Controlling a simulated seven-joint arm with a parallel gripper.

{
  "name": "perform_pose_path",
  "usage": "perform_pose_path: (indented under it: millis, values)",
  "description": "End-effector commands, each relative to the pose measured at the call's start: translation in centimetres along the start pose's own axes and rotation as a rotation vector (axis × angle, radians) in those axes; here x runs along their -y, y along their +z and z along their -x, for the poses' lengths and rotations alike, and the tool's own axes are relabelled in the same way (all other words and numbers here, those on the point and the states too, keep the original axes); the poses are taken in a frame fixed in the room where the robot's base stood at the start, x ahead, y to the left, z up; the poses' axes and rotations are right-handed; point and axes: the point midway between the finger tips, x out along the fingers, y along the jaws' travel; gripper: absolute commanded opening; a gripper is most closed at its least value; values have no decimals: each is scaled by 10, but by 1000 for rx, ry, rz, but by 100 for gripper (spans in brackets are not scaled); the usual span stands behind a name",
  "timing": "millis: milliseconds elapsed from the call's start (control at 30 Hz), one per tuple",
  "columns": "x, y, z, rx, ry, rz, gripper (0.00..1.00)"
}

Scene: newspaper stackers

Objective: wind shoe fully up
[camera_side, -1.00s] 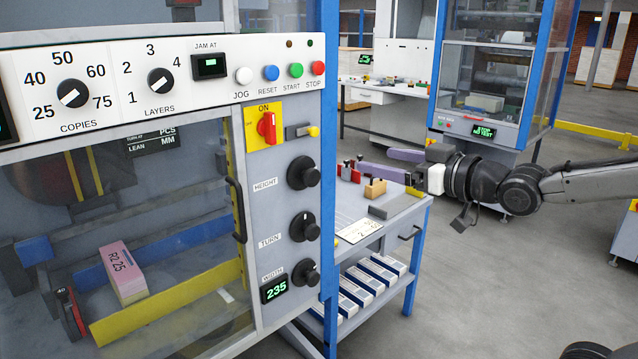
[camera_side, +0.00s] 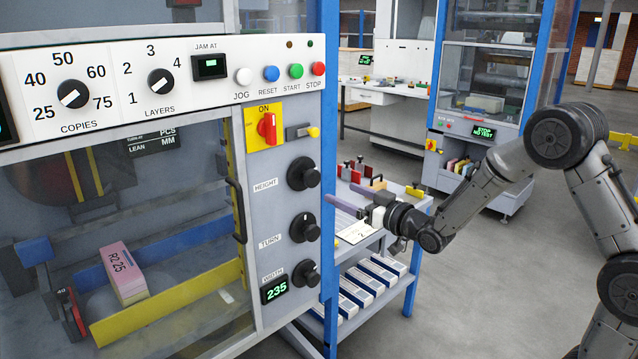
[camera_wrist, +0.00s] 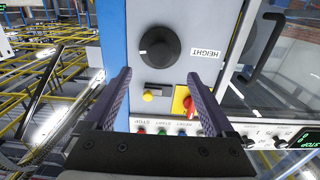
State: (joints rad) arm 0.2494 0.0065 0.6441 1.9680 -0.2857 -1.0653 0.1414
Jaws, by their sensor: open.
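The black HEIGHT knob (camera_side: 303,173) is the top one of three on the grey panel, with TURN (camera_side: 304,227) and WIDTH (camera_side: 305,273) below. In the wrist view the HEIGHT knob (camera_wrist: 158,46) appears upside down, ahead of my fingertips with a white mark at its left. My gripper (camera_side: 343,197) is to the right of the panel, apart from the knobs. Its two purple fingers (camera_wrist: 158,76) are spread and empty. Behind the clear door, a red part marked 40 (camera_side: 71,313) stands beside a pink stack (camera_side: 122,272); I cannot tell which part is the shoe.
A blue post (camera_side: 328,130) edges the panel. A red ON switch (camera_side: 267,128) and a yellow-tipped lever (camera_side: 311,132) sit above the HEIGHT knob. The door handle (camera_side: 237,210) sticks out left of the knobs. A bench (camera_side: 400,222) stands behind my gripper.

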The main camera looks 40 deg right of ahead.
Motion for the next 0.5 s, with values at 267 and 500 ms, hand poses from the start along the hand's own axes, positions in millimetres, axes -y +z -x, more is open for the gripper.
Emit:
perform_pose_path:
  millis: [267,500]
  values:
    - [1,0,-56,0,-2,1,89]
    - [0,0,-87,-1,0,0,89]
